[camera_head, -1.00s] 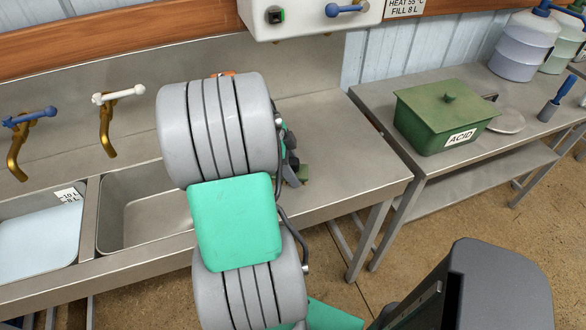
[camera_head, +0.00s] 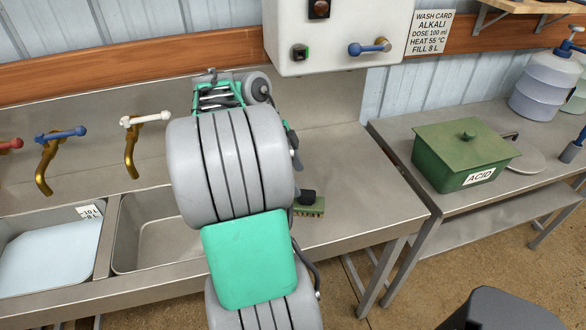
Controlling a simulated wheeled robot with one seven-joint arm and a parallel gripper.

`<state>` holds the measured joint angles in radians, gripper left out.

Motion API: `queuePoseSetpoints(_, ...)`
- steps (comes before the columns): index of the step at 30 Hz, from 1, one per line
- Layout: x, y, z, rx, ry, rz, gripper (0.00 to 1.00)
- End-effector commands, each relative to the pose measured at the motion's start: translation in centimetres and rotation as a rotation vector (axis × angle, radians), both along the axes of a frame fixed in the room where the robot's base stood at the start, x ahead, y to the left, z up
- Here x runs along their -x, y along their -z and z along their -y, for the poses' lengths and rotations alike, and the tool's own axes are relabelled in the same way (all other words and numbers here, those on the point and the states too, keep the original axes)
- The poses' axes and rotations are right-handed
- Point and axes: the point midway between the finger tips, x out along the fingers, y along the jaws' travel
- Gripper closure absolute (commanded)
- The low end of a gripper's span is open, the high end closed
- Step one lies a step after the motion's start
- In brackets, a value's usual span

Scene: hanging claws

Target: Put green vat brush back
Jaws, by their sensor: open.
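A brush head with green and brownish bristles (camera_head: 314,208) and a dark piece on top rests on the steel counter, just right of my arm. The rest of this brush is hidden behind my arm. My arm stands in the middle of the view and covers the area behind it, with its far links showing above the basin's back edge. The jaws of my gripper cannot be made out; they are hidden behind my arm links.
A steel basin (camera_head: 150,235) lies left of my arm, beside a basin of pale liquid (camera_head: 40,245). Taps line the wall. A white wall box (camera_head: 340,35) hangs above. On the right table stand a green ACID box (camera_head: 465,155) and a bottle (camera_head: 545,85). The counter right of the brush is clear.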

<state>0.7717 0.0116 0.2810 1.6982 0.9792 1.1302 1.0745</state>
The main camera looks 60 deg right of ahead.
Motion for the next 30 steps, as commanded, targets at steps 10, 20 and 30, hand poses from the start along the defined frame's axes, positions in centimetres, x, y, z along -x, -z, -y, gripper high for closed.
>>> queuePoseSetpoints(10, -3.9, -2.1, -2.9, -0.041, -0.317, 0.011, 0.29)
queuePoseSetpoints(20, -14.2, 0.1, -30.7, -0.149, -2.392, -0.021, 0.29)
queuePoseSetpoints(30, -12.8, 1.2, -36.8, -0.125, -2.772, -0.034, 0.29)
